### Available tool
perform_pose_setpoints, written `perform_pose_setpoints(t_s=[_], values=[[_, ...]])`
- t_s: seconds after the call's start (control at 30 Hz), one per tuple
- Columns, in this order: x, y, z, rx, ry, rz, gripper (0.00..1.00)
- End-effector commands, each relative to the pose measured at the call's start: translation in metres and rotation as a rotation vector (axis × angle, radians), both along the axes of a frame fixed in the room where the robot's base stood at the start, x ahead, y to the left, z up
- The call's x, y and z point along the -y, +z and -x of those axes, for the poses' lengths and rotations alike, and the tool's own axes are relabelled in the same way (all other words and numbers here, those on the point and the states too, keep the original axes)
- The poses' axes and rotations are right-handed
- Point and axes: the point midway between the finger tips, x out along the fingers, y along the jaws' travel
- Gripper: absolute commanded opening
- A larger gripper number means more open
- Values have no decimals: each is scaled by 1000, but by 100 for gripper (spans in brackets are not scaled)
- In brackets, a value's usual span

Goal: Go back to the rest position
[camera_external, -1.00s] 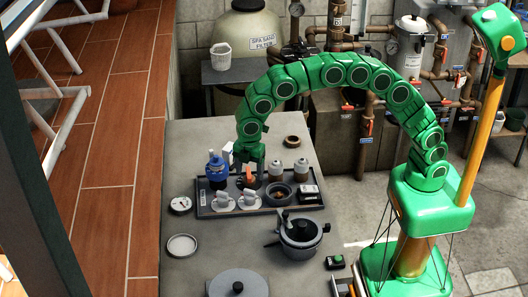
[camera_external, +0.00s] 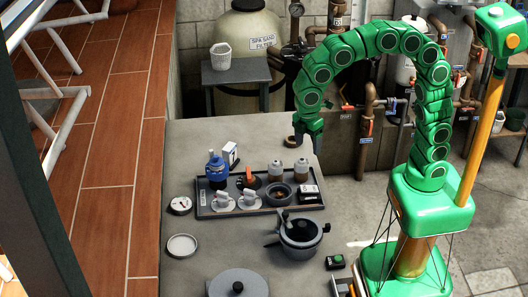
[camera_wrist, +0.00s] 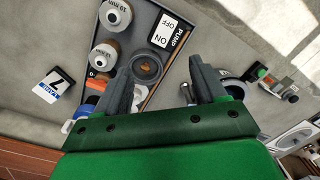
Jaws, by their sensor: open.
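My green gripper (camera_external: 305,140) hangs above the far right part of the grey counter (camera_external: 210,135), clear of the tray. In the wrist view, its two grey fingers (camera_wrist: 160,72) are spread apart with nothing between them. The green segmented arm arches up and back to its base at the right.
A pot (camera_external: 300,232) stands in front. A lane 7 sign (camera_wrist: 58,90) stands beyond the tray. Pipes (camera_external: 367,130) are behind the arm.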

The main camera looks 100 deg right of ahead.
Motion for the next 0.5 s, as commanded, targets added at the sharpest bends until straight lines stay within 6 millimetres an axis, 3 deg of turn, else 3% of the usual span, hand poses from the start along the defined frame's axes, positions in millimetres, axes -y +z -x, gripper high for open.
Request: perform_pose_setpoints(t_s=[0.5], values=[[16,11,129,-39,-248,27,70]])
